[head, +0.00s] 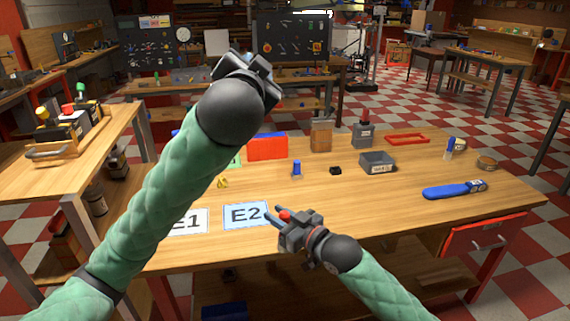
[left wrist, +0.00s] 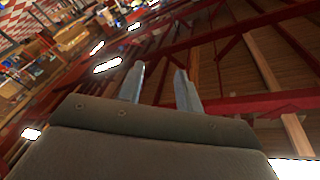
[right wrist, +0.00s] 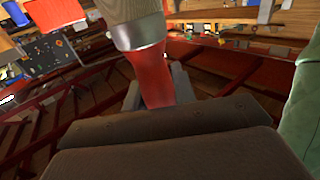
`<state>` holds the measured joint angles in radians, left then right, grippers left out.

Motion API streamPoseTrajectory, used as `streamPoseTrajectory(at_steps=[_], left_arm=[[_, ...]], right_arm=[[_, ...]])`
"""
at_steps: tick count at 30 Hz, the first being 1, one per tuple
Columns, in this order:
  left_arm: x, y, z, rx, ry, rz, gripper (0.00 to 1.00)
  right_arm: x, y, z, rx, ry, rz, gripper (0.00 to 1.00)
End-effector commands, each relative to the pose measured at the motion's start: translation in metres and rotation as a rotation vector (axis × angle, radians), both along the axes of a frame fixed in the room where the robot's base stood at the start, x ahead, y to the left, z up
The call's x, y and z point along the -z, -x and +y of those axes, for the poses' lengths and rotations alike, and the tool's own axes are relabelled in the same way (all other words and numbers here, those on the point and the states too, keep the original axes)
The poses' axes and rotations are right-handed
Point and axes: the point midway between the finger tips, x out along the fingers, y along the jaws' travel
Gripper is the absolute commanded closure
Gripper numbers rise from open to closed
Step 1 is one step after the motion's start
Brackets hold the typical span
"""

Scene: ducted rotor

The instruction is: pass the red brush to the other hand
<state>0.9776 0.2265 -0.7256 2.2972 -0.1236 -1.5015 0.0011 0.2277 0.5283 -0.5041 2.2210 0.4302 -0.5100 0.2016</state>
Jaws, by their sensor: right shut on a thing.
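The red brush (right wrist: 157,78) is between the fingers of my right gripper (right wrist: 156,88) in the right wrist view, its silvery collar and brownish end pointing away up the picture. In the head view only a small red part of it (head: 285,215) shows at my right gripper (head: 274,214), which is above the table's front edge near the E2 card. My left gripper (left wrist: 162,88) is open and empty in the left wrist view. In the head view my raised left arm mostly hides it, and it is well apart from the brush.
The wooden table (head: 350,205) holds an E2 card (head: 246,214), a red box (head: 267,147), a grey bin (head: 377,162), a blue-handled tool (head: 455,189) and a red frame (head: 407,139). Its middle is mostly clear. A side bench (head: 95,145) stands at left.

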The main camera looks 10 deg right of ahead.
Motion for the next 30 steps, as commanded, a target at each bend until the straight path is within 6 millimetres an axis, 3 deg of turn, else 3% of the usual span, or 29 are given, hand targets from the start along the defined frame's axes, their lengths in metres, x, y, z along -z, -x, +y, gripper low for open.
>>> streamPoseTrajectory(at_steps=[3, 15, 24, 30], left_arm=[[-0.030, 0.005, -0.012, 0.007, -0.031, -0.090, 0.65], [-0.121, 0.030, -0.059, 0.045, -0.145, -0.417, 0.65], [-0.176, 0.060, -0.102, 0.100, -0.257, -0.694, 0.65], [-0.202, 0.083, -0.135, 0.162, -0.358, -0.896, 0.65]], right_arm=[[0.000, 0.000, 0.000, 0.000, 0.000, 0.000, 0.97], [0.000, 0.000, 0.000, 0.000, 0.000, 0.000, 0.97], [0.000, 0.000, 0.000, 0.000, 0.000, 0.000, 0.97], [0.000, 0.000, 0.000, 0.000, 0.000, 0.000, 0.97]])
